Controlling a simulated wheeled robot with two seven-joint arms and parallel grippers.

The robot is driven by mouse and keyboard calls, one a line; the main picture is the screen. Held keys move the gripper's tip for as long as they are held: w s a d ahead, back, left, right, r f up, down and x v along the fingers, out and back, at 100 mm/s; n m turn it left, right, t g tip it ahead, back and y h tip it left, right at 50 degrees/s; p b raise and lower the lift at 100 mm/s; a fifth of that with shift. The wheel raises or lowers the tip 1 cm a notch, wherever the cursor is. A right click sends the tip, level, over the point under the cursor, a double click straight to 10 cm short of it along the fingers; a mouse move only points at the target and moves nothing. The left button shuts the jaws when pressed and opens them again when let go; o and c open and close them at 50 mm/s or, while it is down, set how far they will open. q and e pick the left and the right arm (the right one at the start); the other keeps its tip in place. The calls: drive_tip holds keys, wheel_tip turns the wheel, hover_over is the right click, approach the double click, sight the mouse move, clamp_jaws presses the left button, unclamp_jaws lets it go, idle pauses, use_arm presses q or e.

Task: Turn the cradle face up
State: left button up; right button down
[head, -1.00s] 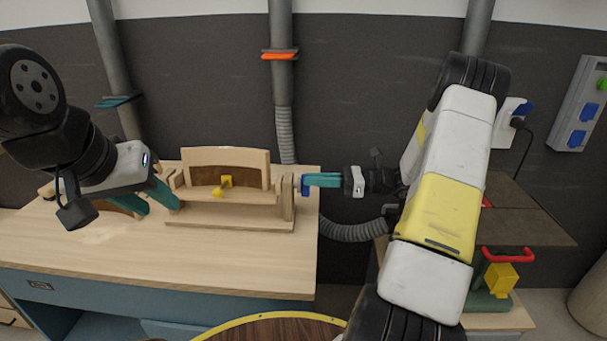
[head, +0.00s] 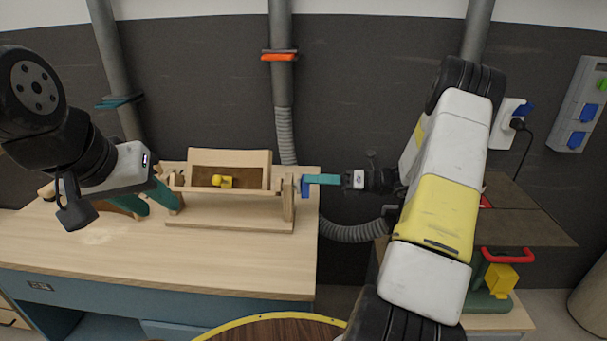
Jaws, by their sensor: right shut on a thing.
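The cradle (head: 230,158) is a pale wooden tray hung between two uprights on a wooden base (head: 230,223) on the workbench. Its brown recessed face, with a yellow piece (head: 221,181) in it, shows tilted towards me. My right gripper (head: 309,181) is shut on this handle from the right. My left gripper (head: 162,202) has its teal fingers apart, near the left upright; whether they touch anything there I cannot tell. The left end of the stand is partly hidden behind it.
The workbench (head: 120,262) is clear in front of the stand. A round dark wooden top with a yellow rim (head: 262,320) is at the bottom. A side table with a red-handled green device (head: 490,285) stands at the right. Grey pipes (head: 280,80) run up the wall.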

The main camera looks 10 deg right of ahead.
drive_tip(key=shift+w+d+f+m, duration=0.15)
drive_tip(key=shift+f+m, duration=0.1)
drive_tip(key=shift+m, duration=1.4)
drive_tip(key=shift+w+f+m, duration=0.1)
drive_tip(key=shift+f+m, duration=0.15)
drive_tip(key=shift+m, duration=1.45)
drive_tip(key=shift+w+d+f+m, duration=0.15)
drive_tip(key=shift+f+m, duration=0.1)
drive_tip(key=shift+m, duration=1.4)
drive_tip(key=shift+a+f+m, duration=0.1)
drive_tip(key=shift+m, duration=0.4)
drive_tip(key=c, duration=1.5)
unclamp_jaws()
drive_tip(key=shift+o, duration=0.2)
drive_tip(key=v, duration=0.7)
drive_tip(key=shift+d, duration=0.4)
drive_tip(key=shift+s, duration=0.1)
